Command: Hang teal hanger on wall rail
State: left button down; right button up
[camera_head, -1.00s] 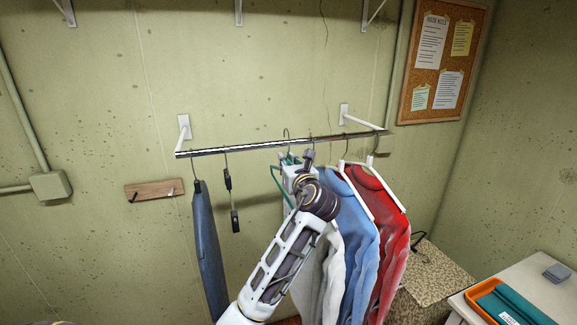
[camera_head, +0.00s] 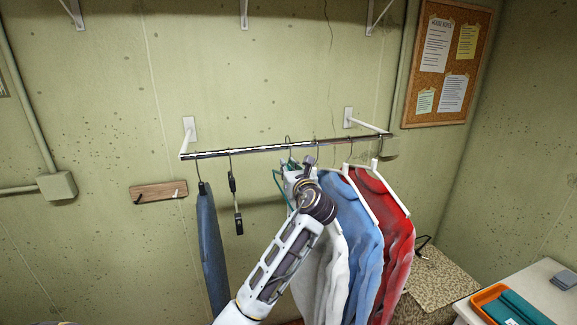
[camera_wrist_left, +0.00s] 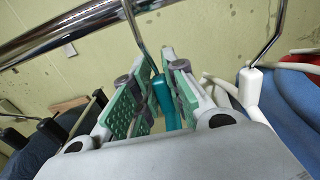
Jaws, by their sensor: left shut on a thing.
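The teal hanger (camera_head: 277,178) is up at the metal wall rail (camera_head: 220,152), between the clip hanger and the shirts. In the left wrist view its teal neck (camera_wrist_left: 163,100) sits between the finger pads of my left gripper (camera_wrist_left: 158,95), which is shut on it. Its metal hook rises to the rail (camera_wrist_left: 75,35); I cannot tell whether the hook rests on the bar. In the head view my left gripper (camera_head: 298,172) is just below the rail and mostly hidden by my forearm. Most of the hanger is hidden too. My right gripper is not in view.
Blue jeans (camera_head: 208,245) and a black clip hanger (camera_head: 235,200) hang to the left. White, blue (camera_head: 352,225) and red (camera_head: 390,235) shirts hang close on the right. A wooden hook board (camera_head: 158,192) is on the wall. An orange tray (camera_head: 482,297) stands on the table at lower right.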

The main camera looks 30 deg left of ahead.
pick_arm(q)
jog(key=shift+f, duration=0.7)
jog(key=c, duration=1.4)
grip_release()
jog(key=shift+o, duration=0.2)
jog(key=shift+d, duration=0.1)
jog(key=v, duration=1.2)
